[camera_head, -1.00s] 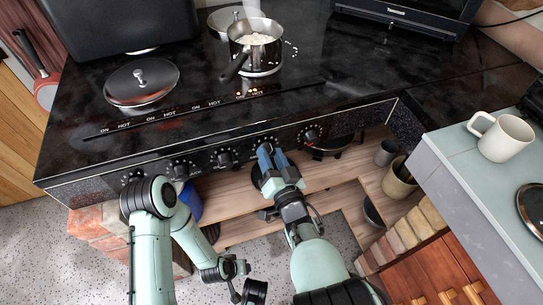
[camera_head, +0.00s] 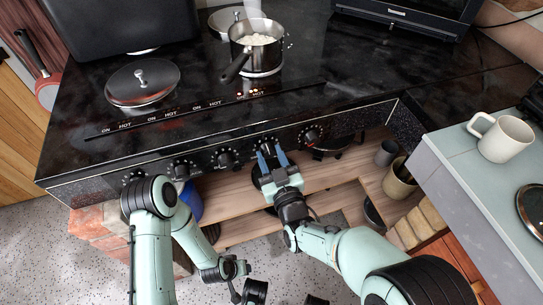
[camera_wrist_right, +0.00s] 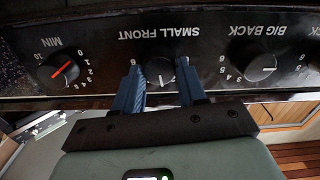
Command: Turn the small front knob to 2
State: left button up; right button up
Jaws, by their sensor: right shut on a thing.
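The small front knob (camera_wrist_right: 160,71) sits below its upside-down SMALL FRONT label in the right wrist view. A pale mark shows on its face, pointing down in that picture. My right gripper (camera_wrist_right: 160,68) is shut on this knob, one blue finger on each side. In the head view my right gripper (camera_head: 272,154) is at the stove's front panel (camera_head: 243,153), and its fingers partly hide the knob. Most of the dial numbers are hidden by the fingers. My left gripper (camera_head: 245,287) hangs low in front of the stove, and its jaws are not clear.
The big back knob (camera_wrist_right: 262,67) and the MIN knob (camera_wrist_right: 58,70) with a red pointer flank the held knob. A steaming pot (camera_head: 255,43) and a lidded pan (camera_head: 141,83) stand on the cooktop. A counter with a white mug (camera_head: 506,140) is at right.

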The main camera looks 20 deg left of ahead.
pick_arm(q)
jog(key=shift+s+d+r, duration=0.3)
jog(key=shift+s+r, duration=0.05)
jog(key=shift+s, duration=0.15)
pick_arm(e)
jog(key=shift+n, duration=2.1)
pick_arm(q)
jog(key=shift+p, duration=0.3)
pick_arm(e)
jog(key=o, duration=1)
jog(key=shift+o, duration=0.2)
